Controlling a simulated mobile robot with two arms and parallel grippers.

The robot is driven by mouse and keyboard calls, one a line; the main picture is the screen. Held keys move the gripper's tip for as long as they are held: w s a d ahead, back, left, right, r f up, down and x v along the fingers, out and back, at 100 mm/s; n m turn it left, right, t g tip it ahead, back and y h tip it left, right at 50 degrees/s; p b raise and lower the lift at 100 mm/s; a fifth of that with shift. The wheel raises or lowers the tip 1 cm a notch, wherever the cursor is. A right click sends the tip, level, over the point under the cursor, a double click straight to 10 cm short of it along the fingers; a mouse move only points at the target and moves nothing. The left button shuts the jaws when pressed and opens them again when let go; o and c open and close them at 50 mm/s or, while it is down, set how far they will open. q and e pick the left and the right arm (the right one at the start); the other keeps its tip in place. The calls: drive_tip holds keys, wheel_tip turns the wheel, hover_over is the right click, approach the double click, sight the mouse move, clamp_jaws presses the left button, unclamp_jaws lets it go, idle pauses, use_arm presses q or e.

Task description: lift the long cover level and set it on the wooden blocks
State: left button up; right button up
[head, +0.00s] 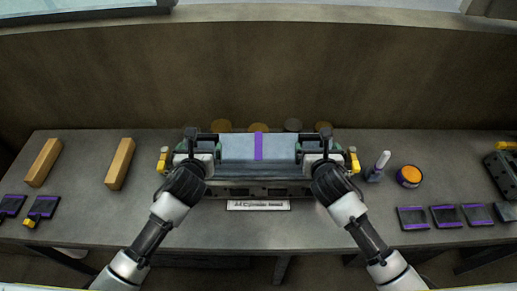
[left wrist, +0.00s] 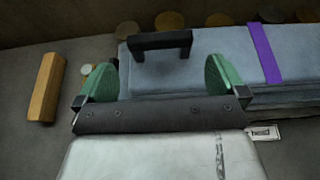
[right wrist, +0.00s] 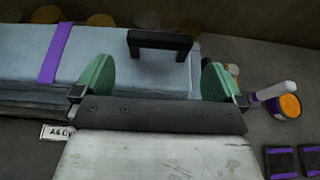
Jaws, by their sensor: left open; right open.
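The long cover (head: 238,146) is a blue-grey lid with a purple band across its middle. It lies on the dark engine block (head: 250,188) at the middle of the bench. A black handle stands at each end, the left one (left wrist: 160,43) and the right one (right wrist: 160,42). My left gripper (left wrist: 160,80) is open, its green fingers apart, with the left handle beyond and between them. My right gripper (right wrist: 158,78) is open in the same way before the right handle. Neither grips anything. Two wooden blocks (head: 43,162) (head: 120,164) lie at the bench's left, apart and bare on top.
A white-capped bottle (head: 378,166) and an orange-topped tin (head: 409,176) stand right of the block. Several dark purple-edged trays (head: 412,218) lie at front right. Several round discs (head: 258,127) stand behind the cover. A label plate (head: 258,205) sits in front. The bench between blocks and engine is clear.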

sight(204, 140)
use_arm(q)
drive_tip(key=x, duration=0.7)
drive_tip(key=shift+w+f, duration=0.1)
drive_tip(key=shift+w, duration=0.05)
use_arm(e)
drive_tip(key=x, duration=0.7)
drive_tip(key=shift+w+f, duration=0.15)
use_arm(q)
drive_tip(key=c, duration=1.6)
use_arm(e)
drive_tip(key=c, duration=1.6)
use_arm(q)
drive_tip(key=shift+w+r, duration=0.1)
drive_tip(key=shift+r, duration=0.1)
use_arm(e)
drive_tip(key=shift+w+r, duration=0.1)
drive_tip(key=shift+r, duration=0.15)
